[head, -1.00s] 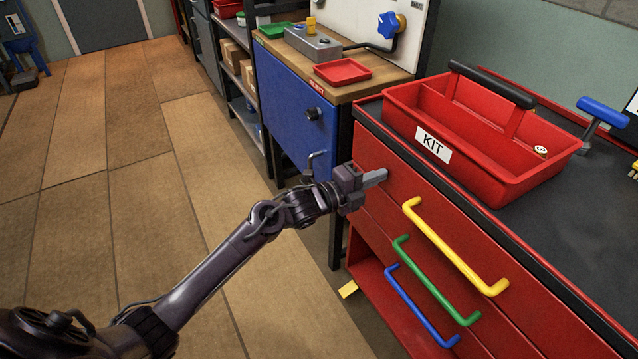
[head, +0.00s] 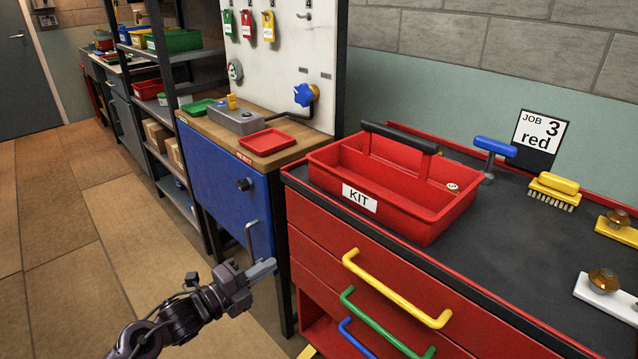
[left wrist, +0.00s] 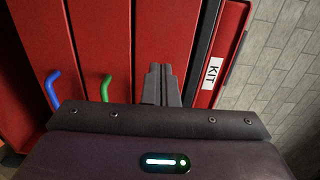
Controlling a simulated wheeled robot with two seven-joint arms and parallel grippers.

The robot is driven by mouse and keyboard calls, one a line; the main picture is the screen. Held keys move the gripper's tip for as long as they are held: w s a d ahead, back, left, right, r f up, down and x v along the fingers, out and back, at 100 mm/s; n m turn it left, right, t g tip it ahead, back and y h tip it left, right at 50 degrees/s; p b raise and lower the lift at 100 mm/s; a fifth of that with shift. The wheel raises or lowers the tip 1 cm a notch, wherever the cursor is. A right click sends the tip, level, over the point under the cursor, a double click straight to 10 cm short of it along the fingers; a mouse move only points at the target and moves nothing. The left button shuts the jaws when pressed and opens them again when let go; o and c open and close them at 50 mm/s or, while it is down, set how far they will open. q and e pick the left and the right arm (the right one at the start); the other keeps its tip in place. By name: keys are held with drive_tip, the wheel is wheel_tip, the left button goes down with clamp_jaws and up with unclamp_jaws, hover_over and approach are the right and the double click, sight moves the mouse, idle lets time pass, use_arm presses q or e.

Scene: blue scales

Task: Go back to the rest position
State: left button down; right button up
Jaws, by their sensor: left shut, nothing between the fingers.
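My left gripper (head: 262,270) is shut and empty in the head view. It hangs in front of the red drawer cabinet (head: 318,255), to the left of the yellow handle (head: 395,290), apart from it. In the left wrist view the shut fingers (left wrist: 160,84) point toward the red drawer fronts, with the green handle (left wrist: 105,88) and blue handle (left wrist: 53,90) to their left. My right gripper is not in view.
A red KIT tote (head: 420,228) with a small round item inside stands on the cabinet's dark top. A blue-handled tool (head: 494,147), a yellow brush (head: 553,190) and a "JOB 3 red" sign (head: 538,135) stand behind. A blue cabinet (head: 225,180) stands left. Floor at left is clear.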

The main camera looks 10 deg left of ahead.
use_arm(q)
drive_tip(key=s+f+n+g+y, duration=0.2)
drive_tip(key=s+f+n+y, duration=0.4)
drive_tip(key=f, duration=0.5)
drive_tip(key=s+f+n+g+y, duration=0.2)
drive_tip(key=s+f+n+g, duration=0.1)
drive_tip(key=f+n, duration=0.6)
drive_tip(key=s+d+f+n+g+y, duration=0.1)
drive_tip(key=s+f+n+g, duration=0.4)
drive_tip(key=s, duration=0.5)
drive_tip(key=s+d+f+n+g+y, duration=0.1)
drive_tip(key=s+f+n+g, duration=0.2)
drive_tip(key=s+f, duration=0.5)
drive_tip(key=s+a+f+p, duration=0.3)
drive_tip(key=s+p, duration=0.5)
drive_tip(key=s, duration=0.1)
drive_tip(key=s+a+f+y+p, duration=0.1)
drive_tip(key=s+f+p, duration=0.3)
drive_tip(key=s+p, duration=0.4)
drive_tip(key=shift+s+a, duration=0.9)
drive_tip(key=shift+s, duration=0.25)
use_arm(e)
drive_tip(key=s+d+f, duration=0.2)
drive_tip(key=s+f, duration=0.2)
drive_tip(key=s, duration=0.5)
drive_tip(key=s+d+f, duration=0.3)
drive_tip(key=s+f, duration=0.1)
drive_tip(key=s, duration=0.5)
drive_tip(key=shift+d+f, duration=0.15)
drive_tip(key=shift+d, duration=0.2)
